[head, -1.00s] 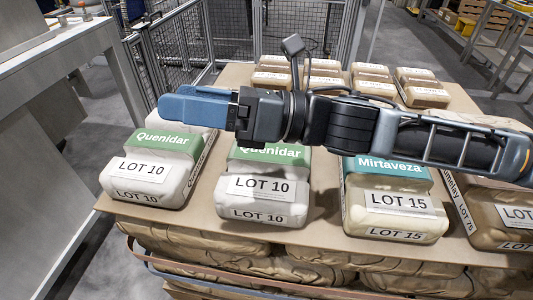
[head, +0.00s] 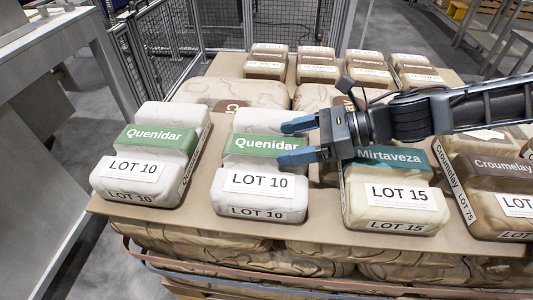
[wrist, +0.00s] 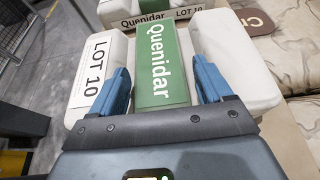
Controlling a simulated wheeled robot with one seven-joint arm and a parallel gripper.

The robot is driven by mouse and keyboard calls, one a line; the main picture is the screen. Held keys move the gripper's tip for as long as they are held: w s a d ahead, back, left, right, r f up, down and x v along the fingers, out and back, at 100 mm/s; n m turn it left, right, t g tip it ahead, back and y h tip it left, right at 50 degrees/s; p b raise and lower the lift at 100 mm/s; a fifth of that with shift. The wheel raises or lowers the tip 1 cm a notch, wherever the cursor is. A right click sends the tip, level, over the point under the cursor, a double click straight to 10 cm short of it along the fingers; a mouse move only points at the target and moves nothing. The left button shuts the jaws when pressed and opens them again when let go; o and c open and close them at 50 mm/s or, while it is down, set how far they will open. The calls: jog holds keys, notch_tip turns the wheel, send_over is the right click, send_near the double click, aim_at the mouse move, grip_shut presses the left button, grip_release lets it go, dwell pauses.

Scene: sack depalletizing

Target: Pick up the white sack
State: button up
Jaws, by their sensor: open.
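Two white sacks with green Quenidar bands and LOT 10 labels lie on the cardboard-topped pallet in the head view: one at the left (head: 131,190) and one in the middle (head: 262,205). My gripper (head: 284,142) is open and empty, with blue fingers pointing left at the middle sack's right edge. In the wrist view, my gripper (wrist: 163,75) has one finger on each side of the green band of the near white sack (wrist: 235,50). The other white sack (wrist: 120,12) shows beyond it. I cannot tell whether the fingers touch the near sack.
A cream-and-teal Mirtaveza sack (head: 390,210) stands to the right, with a brown Croumelay sack (head: 490,200) past it. Larger tan sacks and several small brown ones lie behind. A metal fence (head: 270,30) closes the back; a grey table (head: 50,90) stands left.

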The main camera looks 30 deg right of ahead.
aim_at(266, 145)
jog(key=p+x, duration=0.1)
jog(key=x, duration=0.3)
jog(key=shift+s+a+r, duration=0.1)
jog(key=shift+c, duration=0.3)
grip_shut()
jog(key=shift+r, duration=0.1)
